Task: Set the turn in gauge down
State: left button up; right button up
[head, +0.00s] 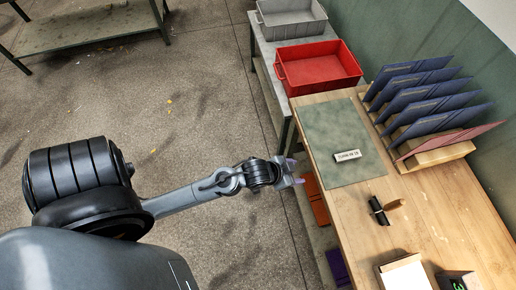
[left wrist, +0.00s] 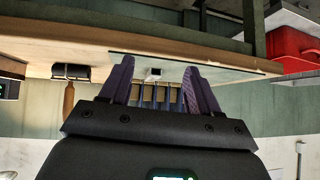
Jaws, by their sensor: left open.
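The turn in gauge (head: 347,155) is a small white block with dark lettering. It lies on the green mat (head: 335,125) on the wooden bench, and no gripper touches it. It also shows in the left wrist view (left wrist: 154,74), which looks upside down, between my fingers in the picture but beyond them. My left gripper (head: 297,171) is open and empty, just off the bench's left edge, to the left of the gauge and apart from it. Its purple fingers stand wide in the left wrist view (left wrist: 158,88). My right gripper is not in view.
Dark blue boards (head: 420,92) and a reddish one stand in a wooden rack along the wall. A black roller tool (head: 379,211) lies on the bench below the mat. A red bin (head: 318,68) and a grey bin (head: 291,19) stand beyond. Most of the mat is clear.

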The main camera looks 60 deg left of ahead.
pick_arm(q)
jog(key=s+r+g, duration=0.2)
jog(key=s, duration=0.5)
jog(key=s+r+g+y, duration=0.1)
jog(key=s+g, duration=0.2)
jog(key=s, duration=0.4)
jog(key=shift+a+r+n, duration=0.2)
jog(key=shift+r+n, duration=0.1)
jog(key=shift+r, duration=0.1)
